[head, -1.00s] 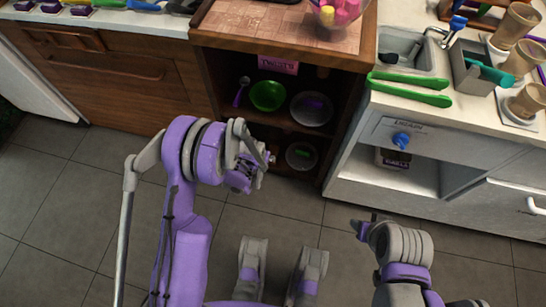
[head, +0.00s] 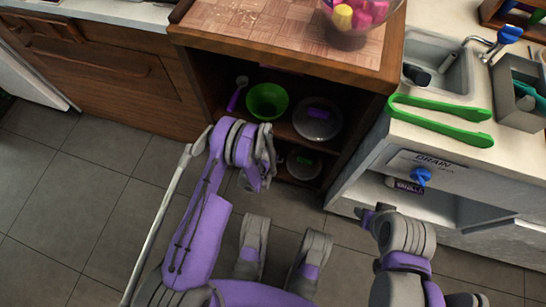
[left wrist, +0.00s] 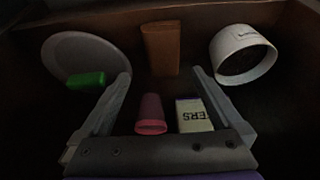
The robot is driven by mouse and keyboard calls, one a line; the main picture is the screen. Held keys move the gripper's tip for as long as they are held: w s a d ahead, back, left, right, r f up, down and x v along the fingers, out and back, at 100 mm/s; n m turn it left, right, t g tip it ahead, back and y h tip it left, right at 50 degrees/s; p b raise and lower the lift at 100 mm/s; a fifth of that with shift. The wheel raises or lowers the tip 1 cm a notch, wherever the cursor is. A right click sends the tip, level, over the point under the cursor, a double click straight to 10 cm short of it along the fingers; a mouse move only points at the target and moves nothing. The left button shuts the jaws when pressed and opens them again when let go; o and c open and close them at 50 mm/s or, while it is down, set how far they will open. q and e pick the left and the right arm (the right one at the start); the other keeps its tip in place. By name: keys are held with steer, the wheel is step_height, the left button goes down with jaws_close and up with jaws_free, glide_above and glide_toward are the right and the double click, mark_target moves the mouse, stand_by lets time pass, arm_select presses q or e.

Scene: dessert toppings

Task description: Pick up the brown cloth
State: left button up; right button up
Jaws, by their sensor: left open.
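A brown, upright block-like item (left wrist: 162,48), which may be the folded brown cloth, stands at the back of a dark shelf in the left wrist view. My left gripper (left wrist: 162,92) is open, its fingers pointing toward it; the brown item is beyond the fingertips, roughly centred between them. In the head view my left gripper is mostly hidden by its wrist, in front of the lower shelf. The brown item is not visible in the head view. My right gripper (head: 368,213) is near the white counter's front; its jaws are too small to judge.
In the wrist view, a grey plate (left wrist: 62,50) with a green item (left wrist: 86,79), a white round container (left wrist: 243,53), a pink cup (left wrist: 151,113) and a lettered box (left wrist: 194,114) surround the jaws. A green bowl (head: 267,101) sits on the upper shelf.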

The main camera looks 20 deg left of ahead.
arm_select(q)
steer(key=shift+x, duration=0.95)
steer(key=x, duration=0.1)
steer(key=b+x, duration=0.1)
steer(key=x, duration=0.1)
steer(key=b+x, duration=0.1)
steer(key=shift+w+a+f, duration=0.15)
steer(key=shift+a, duration=0.15)
steer(key=shift+w+f, duration=0.2)
steer(key=shift+f, duration=0.2)
steer(key=shift+f, duration=0.25)
steer(key=shift+c, duration=0.3)
steer(key=c, duration=1.2)
